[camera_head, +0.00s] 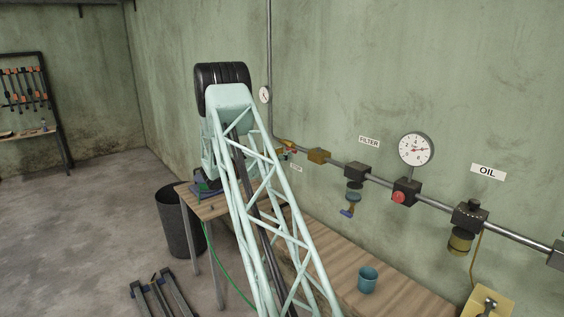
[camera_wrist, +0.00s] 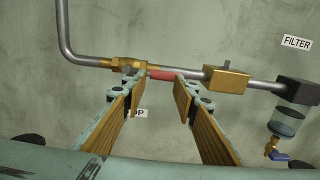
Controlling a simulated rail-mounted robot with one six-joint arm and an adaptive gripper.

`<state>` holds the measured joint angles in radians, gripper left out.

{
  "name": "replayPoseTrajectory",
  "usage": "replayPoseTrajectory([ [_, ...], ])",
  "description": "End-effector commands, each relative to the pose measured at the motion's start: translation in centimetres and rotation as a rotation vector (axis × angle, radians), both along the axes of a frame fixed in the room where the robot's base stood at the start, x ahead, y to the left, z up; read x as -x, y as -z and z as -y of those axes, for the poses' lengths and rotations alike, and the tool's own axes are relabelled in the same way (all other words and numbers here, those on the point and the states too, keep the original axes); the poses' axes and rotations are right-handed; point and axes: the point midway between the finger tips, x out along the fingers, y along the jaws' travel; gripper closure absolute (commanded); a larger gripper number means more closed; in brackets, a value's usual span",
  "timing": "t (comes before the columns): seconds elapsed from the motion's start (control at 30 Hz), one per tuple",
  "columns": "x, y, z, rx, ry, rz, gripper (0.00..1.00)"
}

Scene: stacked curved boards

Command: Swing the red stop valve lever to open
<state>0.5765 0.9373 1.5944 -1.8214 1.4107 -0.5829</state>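The red lever (camera_wrist: 160,74) shows in the wrist view between my fingertips, lying in line with the pipe beside the brass valve body (camera_wrist: 125,66). Its ends are partly hidden by my fingers. My gripper (camera_wrist: 160,88) is open, with one wood-toned finger on each side of the visible red part. I cannot tell whether either finger touches it.
The pipe (camera_wrist: 187,74) runs right to a brass block (camera_wrist: 227,82) and a filter with a blue bowl (camera_wrist: 286,122). A partly hidden label (camera_wrist: 138,113) is below the valve. In the head view a wooden bench (camera_head: 400,292) holds a teal cup (camera_head: 367,280); a dark bin (camera_head: 174,225) stands left.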

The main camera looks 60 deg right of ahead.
Motion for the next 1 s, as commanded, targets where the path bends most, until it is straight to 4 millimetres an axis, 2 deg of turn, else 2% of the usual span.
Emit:
replayPoseTrajectory([
  [0.03,-0.3,-0.4,-0.5,0.002,-0.003,0.004,0.76],
  [0.5,-0.5,0.5,-2.8,-0.009,0.004,-0.002,0.76],
  [1.0,-0.5,0.6,-3.1,-0.010,0.005,-0.002,0.76],
])
